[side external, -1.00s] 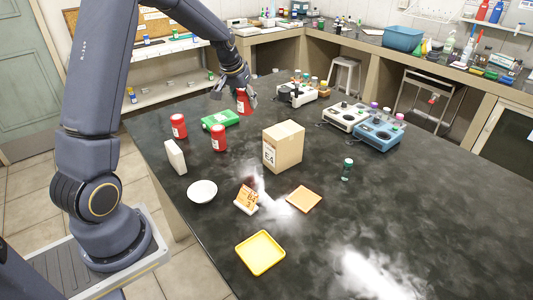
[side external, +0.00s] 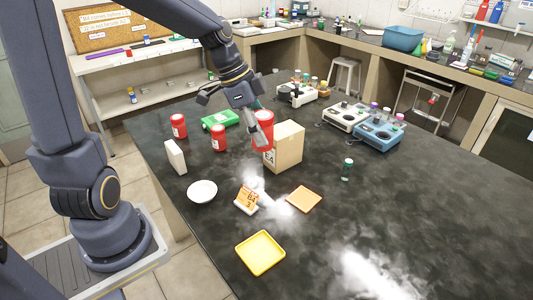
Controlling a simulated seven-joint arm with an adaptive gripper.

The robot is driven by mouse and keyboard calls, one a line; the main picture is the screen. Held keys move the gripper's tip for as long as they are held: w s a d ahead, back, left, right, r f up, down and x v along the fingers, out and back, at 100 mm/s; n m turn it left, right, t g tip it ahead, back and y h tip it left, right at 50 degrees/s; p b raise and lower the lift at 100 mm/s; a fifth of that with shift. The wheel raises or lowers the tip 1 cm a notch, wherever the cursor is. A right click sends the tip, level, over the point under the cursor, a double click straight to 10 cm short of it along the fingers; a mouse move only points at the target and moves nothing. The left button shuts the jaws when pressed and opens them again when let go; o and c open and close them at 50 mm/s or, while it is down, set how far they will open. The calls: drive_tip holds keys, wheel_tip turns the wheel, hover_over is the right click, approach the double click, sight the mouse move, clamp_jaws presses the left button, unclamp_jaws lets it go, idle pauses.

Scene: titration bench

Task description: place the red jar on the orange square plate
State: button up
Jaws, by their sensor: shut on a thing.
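My gripper (side external: 255,129) is shut on a red jar (side external: 263,143) with a light lid. The orange square plate (side external: 304,199) lies flat and bare on the dark bench, below and to the right of the held jar. Two other red jars stand on the bench to the left, one nearer (side external: 218,140) and one farther (side external: 179,126).
The cardboard box (side external: 289,147) stands between the held jar and the back devices. An orange sign (side external: 247,198), white bowl (side external: 202,191), yellow tray (side external: 260,252), white box (side external: 175,157), green box (side external: 221,119) and small green-capped vial (side external: 347,168) are nearby.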

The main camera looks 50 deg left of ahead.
drive_tip(key=s+d+f+m+g, duration=0.1)
drive_tip(key=s+d+m, duration=0.2)
drive_tip(key=s+d, duration=0.1)
hover_over(309, 200)
drive_tip(key=s+a, duration=0.1)
drive_tip(key=a, duration=0.1)
drive_tip(key=shift+h, duration=0.4)
wheel_tip(309, 200, down, 15)
drive_tip(key=shift+d+r, duration=0.1)
drive_tip(key=shift+d, duration=0.05)
drive_tip(key=shift+f, duration=1.65)
drive_tip(key=shift+f, duration=0.15)
drive_tip(key=o, duration=1)
drive_tip(key=shift+w, duration=0.1)
